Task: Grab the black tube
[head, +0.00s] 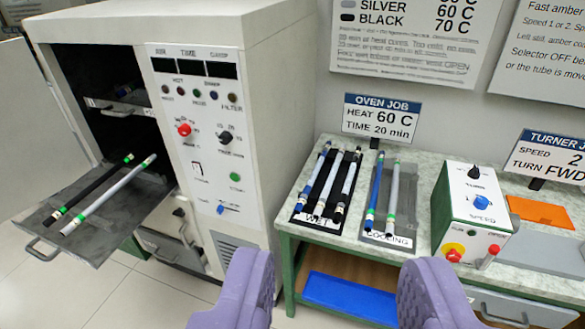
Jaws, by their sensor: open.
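A black tube (92,189) with green and pale bands near its ends lies on the pulled-out oven shelf (133,219) at the left. A silver tube (112,192) with green bands lies beside it on the right, roughly parallel and close. My gripper (335,268) shows as two purple fingers at the bottom of the picture, wide apart, with nothing between them. It is open, well to the right of the shelf, and apart from the tubes.
The white oven (195,130) stands behind the shelf, with another shelf (125,108) inside. On the bench, the WET tray (305,217) holds several tubes and the COOLING tray (376,237) holds a blue and a silver one. A turner box (455,215) stands right.

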